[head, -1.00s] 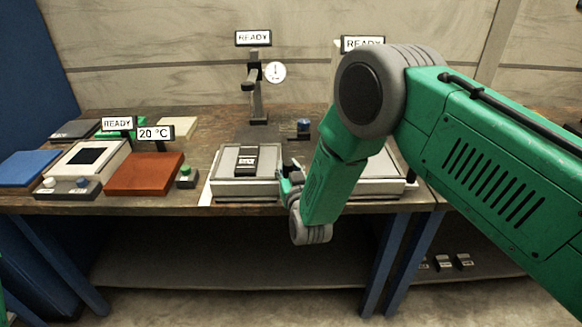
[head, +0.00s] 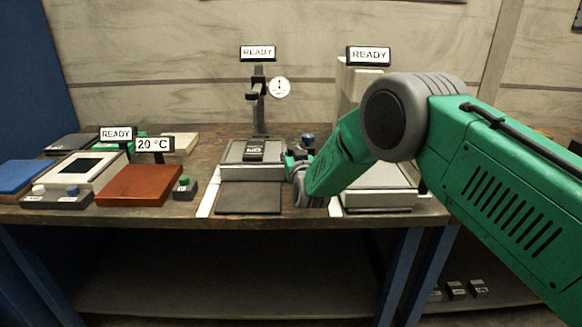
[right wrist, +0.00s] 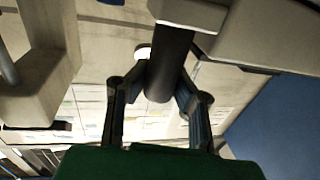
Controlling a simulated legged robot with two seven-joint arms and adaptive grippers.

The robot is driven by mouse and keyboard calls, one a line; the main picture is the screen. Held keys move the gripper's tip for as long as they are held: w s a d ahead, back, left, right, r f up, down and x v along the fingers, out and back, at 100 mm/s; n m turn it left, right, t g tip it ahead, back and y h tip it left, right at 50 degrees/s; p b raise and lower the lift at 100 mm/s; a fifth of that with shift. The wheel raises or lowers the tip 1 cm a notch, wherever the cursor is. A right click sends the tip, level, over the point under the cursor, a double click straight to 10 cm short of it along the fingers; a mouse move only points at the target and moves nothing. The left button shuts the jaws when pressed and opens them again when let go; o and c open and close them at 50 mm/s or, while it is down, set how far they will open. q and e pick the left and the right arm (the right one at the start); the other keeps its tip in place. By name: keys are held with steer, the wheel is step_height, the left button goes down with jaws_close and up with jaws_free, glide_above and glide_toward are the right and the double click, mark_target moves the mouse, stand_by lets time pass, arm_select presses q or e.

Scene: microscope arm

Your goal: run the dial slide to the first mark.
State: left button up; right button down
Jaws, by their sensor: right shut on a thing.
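The grey dial slide (head: 236,174) carries a black labelled block (head: 254,151) and stands toward the back of a dark base plate (head: 248,201), whose front part is bare. A round white dial (head: 279,88) hangs on a dark stand (head: 260,118) behind it; its reading is too small to tell. My right gripper (head: 291,166) is at the slide's right side. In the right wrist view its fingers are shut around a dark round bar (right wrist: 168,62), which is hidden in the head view. No mark lines can be made out. My left gripper is not in view.
A second grey device (head: 380,200) stands close on the right, partly behind my arm. A blue-topped knob (head: 307,140) is behind my gripper. A brown plate (head: 140,185) and a green-button box (head: 185,187) lie left. White strips (head: 208,204) flank the base.

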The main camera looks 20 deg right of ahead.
steer(key=shift+r, duration=0.15)
steer(key=c, duration=1.3)
jaws_free()
steer(key=shift+a, duration=0.1)
steer(key=shift+s, duration=0.15)
steer(key=s, duration=0.7)
steer(key=s+a, duration=0.1)
steer(key=s, duration=0.3)
steer(key=shift+s, duration=0.35)
